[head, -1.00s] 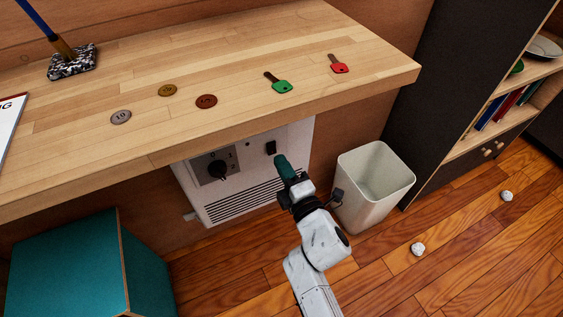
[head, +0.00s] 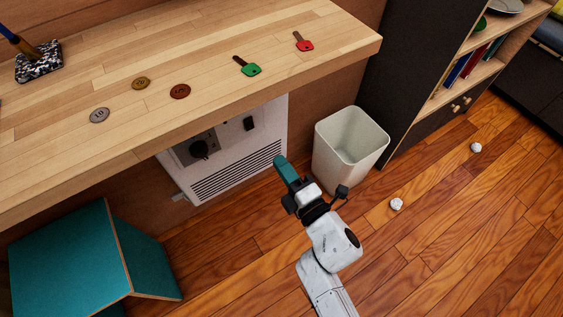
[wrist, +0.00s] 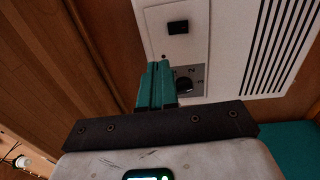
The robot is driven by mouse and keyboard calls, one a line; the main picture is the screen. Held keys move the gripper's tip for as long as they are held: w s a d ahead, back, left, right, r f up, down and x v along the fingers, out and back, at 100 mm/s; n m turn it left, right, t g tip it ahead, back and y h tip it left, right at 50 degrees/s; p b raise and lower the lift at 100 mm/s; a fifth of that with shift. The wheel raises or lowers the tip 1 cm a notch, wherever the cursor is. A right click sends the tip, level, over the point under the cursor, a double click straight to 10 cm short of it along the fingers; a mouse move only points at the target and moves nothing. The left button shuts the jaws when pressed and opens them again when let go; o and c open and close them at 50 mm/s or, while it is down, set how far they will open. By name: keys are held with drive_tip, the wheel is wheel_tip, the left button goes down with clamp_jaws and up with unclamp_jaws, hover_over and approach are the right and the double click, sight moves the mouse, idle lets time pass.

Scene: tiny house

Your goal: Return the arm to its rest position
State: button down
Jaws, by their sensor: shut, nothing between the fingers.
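My gripper (head: 280,163) is at the end of my white arm, in front of the white wall heater under the wooden counter. Its teal fingers are shut together with nothing between them. In the wrist view, the gripper (wrist: 155,68) points toward the heater panel (wrist: 225,50), whose black switch (wrist: 178,27) and dial (wrist: 184,84) lie beyond the fingertips. In the head view, the heater (head: 240,165) shows its black switch and dial, and the fingers appear apart from it, below the counter edge. The dial is partly behind the fingers in the wrist view.
A white bin (head: 350,145) stands just right of my gripper. The wooden counter (head: 220,40) overhangs the heater and holds coins and two keys. Two crumpled white balls lie on the floor (head: 450,240), which is otherwise clear at right.

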idle(0.3)
drive_tip(key=s+d+f+m+g+h, duration=0.1)
drive_tip(key=d+f+m+g+h, duration=0.15)
drive_tip(key=d+m+h, duration=0.6)
drive_tip(key=s+d+f+m+g+h, duration=0.15)
drive_tip(key=d+f+m+h, duration=0.35)
drive_tip(key=d, duration=0.7)
drive_tip(key=s+d+f+m+g+y, duration=0.1)
drive_tip(key=s+d+m+g, duration=0.25)
drive_tip(key=s, duration=0.45)
drive_tip(key=s+d+m+g+y, duration=0.1)
drive_tip(key=s+d+m+g, duration=0.2)
drive_tip(key=s, duration=0.4)
drive_tip(key=s+d+f+m+g+y, duration=0.1)
drive_tip(key=s+m+g, duration=0.35)
drive_tip(key=s, duration=0.35)
wheel_tip(320, 180, up, 28)
drive_tip(key=s+p, duration=0.1)
drive_tip(key=p, duration=2.6)
drive_tip(key=shift+f+m, duration=0.2)
drive_tip(key=shift+m, duration=0.15)
